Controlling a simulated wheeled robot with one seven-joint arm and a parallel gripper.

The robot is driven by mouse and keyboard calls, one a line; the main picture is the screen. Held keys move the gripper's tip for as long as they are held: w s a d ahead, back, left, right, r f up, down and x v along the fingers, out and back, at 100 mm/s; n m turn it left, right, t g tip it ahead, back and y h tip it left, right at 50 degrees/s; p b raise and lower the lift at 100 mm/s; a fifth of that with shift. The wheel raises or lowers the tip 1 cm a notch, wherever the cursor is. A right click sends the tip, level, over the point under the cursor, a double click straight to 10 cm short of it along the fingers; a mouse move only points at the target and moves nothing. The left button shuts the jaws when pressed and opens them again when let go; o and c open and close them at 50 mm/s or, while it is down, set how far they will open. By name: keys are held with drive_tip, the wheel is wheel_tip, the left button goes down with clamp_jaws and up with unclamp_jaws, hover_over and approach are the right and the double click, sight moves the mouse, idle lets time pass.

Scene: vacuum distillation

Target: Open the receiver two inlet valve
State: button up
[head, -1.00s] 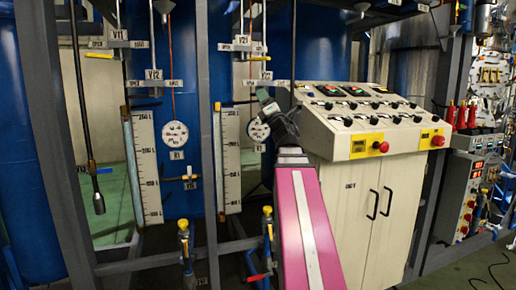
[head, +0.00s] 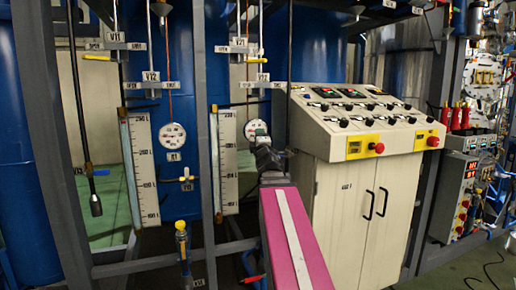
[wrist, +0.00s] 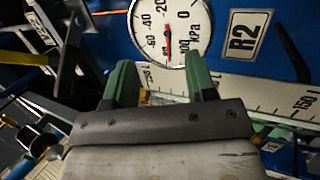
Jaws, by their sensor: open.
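The receiver two valves are on the pipes at upper centre in the head view. One carries the label V21 (head: 239,41) on a white plate, with a yellow lever (head: 252,60) just below it. A second white plate (head: 262,85) sits lower; I cannot read which valve it marks. My gripper (wrist: 161,85) has two green fingers, spread apart and empty in the wrist view. It is below the valve plates, in front of the round R2 pressure gauge (wrist: 171,28), which also shows in the head view (head: 257,129). No valve handle is clearly seen between the fingers.
A white level scale (head: 228,165) stands beside the R2 gauge. A cream control console (head: 345,125) stands close on the right. Grey frame posts (head: 206,200) and thin vertical pipes crowd the left. The R1 gauge (head: 172,135) and valve V12 are further left.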

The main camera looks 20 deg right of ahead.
drive_tip(key=shift+w+f+m+g+h, duration=0.15)
drive_tip(key=shift+f+m+g, duration=0.15)
drive_tip(key=shift+f, duration=0.3)
drive_tip(key=shift+w+f+m+g+h, duration=0.1)
drive_tip(key=shift+w+f+m+g, duration=0.15)
drive_tip(key=shift+f, duration=0.4)
drive_tip(key=shift+w+f+m+g+h, duration=0.15)
drive_tip(key=shift+f+m, duration=0.2)
drive_tip(key=shift+f, duration=0.25)
drive_tip(key=d+r+n+t+y, duration=0.2)
drive_tip(key=r+n+y, duration=0.1)
drive_tip(key=r+n, duration=0.3)
drive_tip(key=d+r+n+t+y, duration=0.2)
drive_tip(key=r+n+t, duration=0.1)
drive_tip(key=r, duration=0.5)
drive_tip(key=n+g+y, duration=0.5)
drive_tip(key=n+y, duration=1.2)
drive_tip(key=n, duration=0.4)
approach(257, 61)
drive_tip(key=x, duration=0.7)
drive_tip(key=w+x, duration=0.1)
drive_tip(key=x, duration=0.2)
drive_tip(key=shift+w+d+r, duration=0.1)
drive_tip(key=shift+w+d, duration=0.05)
drive_tip(key=shift+d, duration=0.05)
clamp_jaws()
